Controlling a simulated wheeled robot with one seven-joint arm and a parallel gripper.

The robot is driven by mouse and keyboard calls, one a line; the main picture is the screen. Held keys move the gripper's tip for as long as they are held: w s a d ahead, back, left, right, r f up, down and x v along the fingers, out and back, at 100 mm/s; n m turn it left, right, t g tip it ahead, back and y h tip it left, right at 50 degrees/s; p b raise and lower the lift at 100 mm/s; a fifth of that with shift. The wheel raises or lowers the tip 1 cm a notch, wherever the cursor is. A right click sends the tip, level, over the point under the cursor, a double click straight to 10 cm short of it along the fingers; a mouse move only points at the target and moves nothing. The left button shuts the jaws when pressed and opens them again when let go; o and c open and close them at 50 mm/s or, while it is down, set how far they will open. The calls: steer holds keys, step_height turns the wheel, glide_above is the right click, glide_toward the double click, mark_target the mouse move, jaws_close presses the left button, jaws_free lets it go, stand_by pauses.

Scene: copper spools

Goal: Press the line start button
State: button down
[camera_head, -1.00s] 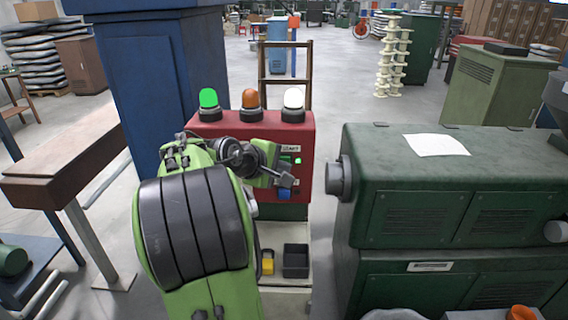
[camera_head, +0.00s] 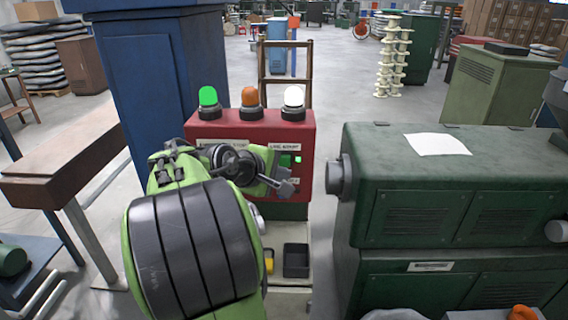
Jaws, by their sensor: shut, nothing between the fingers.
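The red control box (camera_head: 306,146) stands ahead with green, orange and white lamps on top; the green lamp (camera_head: 208,97) looks bright. A label that seems to include the word "START" (camera_head: 284,147) is on its front. Below it is a green button (camera_head: 285,160), with a small green light (camera_head: 298,160) to its right. My gripper (camera_head: 289,187) is shut and empty in front of the panel, just below the green button. I cannot tell whether it touches the panel. My arm hides the left and lower parts of the box front.
A dark green machine (camera_head: 350,225) with a round side knob stands close on the right. A tall blue cabinet (camera_head: 150,80) is at the left. A black bin (camera_head: 296,260) and a yellow item (camera_head: 268,262) sit low beneath the box.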

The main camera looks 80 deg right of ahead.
steer(key=shift+s+a, duration=0.2)
steer(key=shift+a, duration=0.65)
steer(key=shift+s+a, duration=0.2)
steer(key=shift+a, duration=0.65)
steer(key=w+a+f+n+t+y, duration=0.1)
steer(key=w+a+f+t+y, duration=0.15)
steer(key=w+a+t, duration=0.6)
steer(key=w+a+f+t+y, duration=0.1)
steer(key=w+a+f+y, duration=0.3)
steer(key=a, duration=1)
steer(key=s+a+n+y, duration=0.2)
steer(key=s+a+y, duration=0.1)
steer(key=a, duration=1.2)
steer(key=shift+s+a+f+y, duration=0.15)
steer(key=shift+f+y, duration=0.3)
steer(key=shift+y, duration=0.2)
steer(key=shift+t, duration=0.25)
